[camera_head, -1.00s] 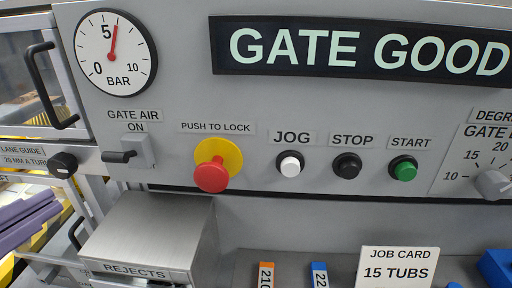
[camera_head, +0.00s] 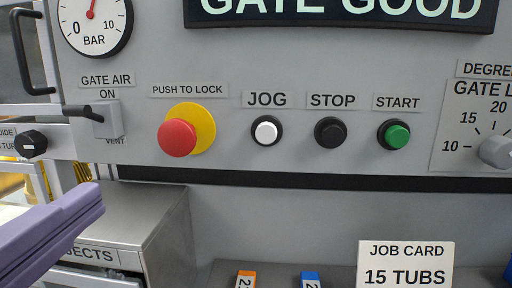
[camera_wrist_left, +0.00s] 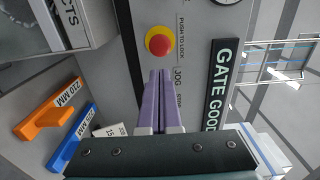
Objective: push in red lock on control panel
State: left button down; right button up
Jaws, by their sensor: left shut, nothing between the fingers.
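The red lock (camera_head: 177,138) is a round red mushroom button on a yellow disc (camera_head: 206,126), under the "PUSH TO LOCK" label on the grey control panel (camera_head: 330,165). It stands out from the disc. My left gripper (camera_head: 90,202) has purple fingers and comes in from the left, below and left of the button and apart from it. In the left wrist view the gripper (camera_wrist_left: 159,78) is shut and empty, its tips pointing toward the red button (camera_wrist_left: 160,44) with a gap. My right gripper is not in view.
Right of the lock are a white jog button (camera_head: 266,131), a black stop button (camera_head: 330,132) and a green start button (camera_head: 397,135). The gate air lever (camera_head: 84,111) sticks out to the left. A metal rejects box (camera_head: 140,220) stands below. The job card (camera_head: 405,262) is at lower right.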

pick_arm(q)
jog(key=shift+w, duration=0.15)
jog(key=p, duration=0.2)
send_near(173, 141)
jog(key=w, duration=0.5)
jog(key=shift+w+d+r, duration=0.1)
jog(key=shift+w+d, duration=0.05)
jog(key=shift+w, duration=0.75)
